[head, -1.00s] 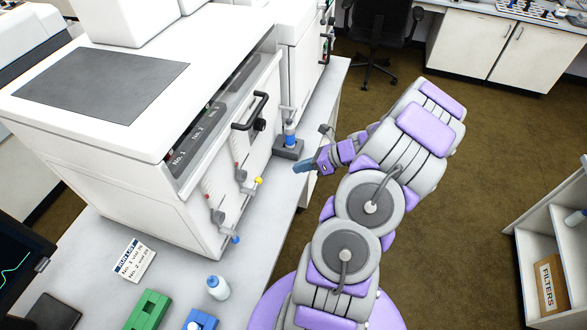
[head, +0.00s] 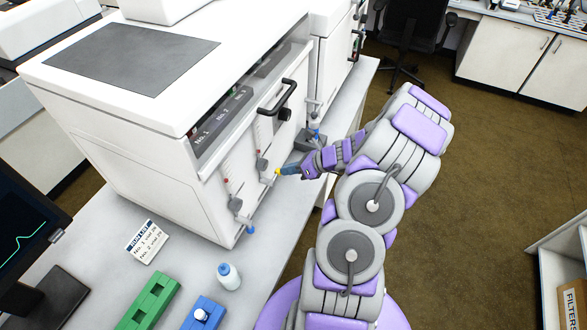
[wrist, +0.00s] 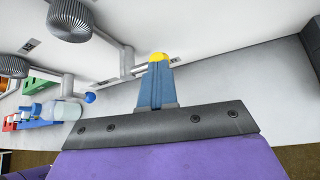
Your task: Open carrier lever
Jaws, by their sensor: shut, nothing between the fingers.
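Two small levers stick out of the front of the white instrument (head: 140,170). One lever ends in a yellow knob (head: 278,171), the other in a blue knob (head: 250,229) nearer to me. My gripper (head: 287,170) is shut and empty, its blue fingertips at the yellow knob. In the wrist view the yellow knob (wrist: 158,57) shows just past the fingertips (wrist: 156,75), in line with them. I cannot tell whether they touch. The fingers partly hide the yellow knob's lever. The blue knob (wrist: 89,97) hangs to the left, apart from the fingers.
A black handle (head: 276,98) juts from the instrument's front above the levers. A dark stand (head: 310,140) is behind my gripper on the bench. A white bottle (head: 229,277), a green rack (head: 150,300) and a card (head: 147,241) lie nearer.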

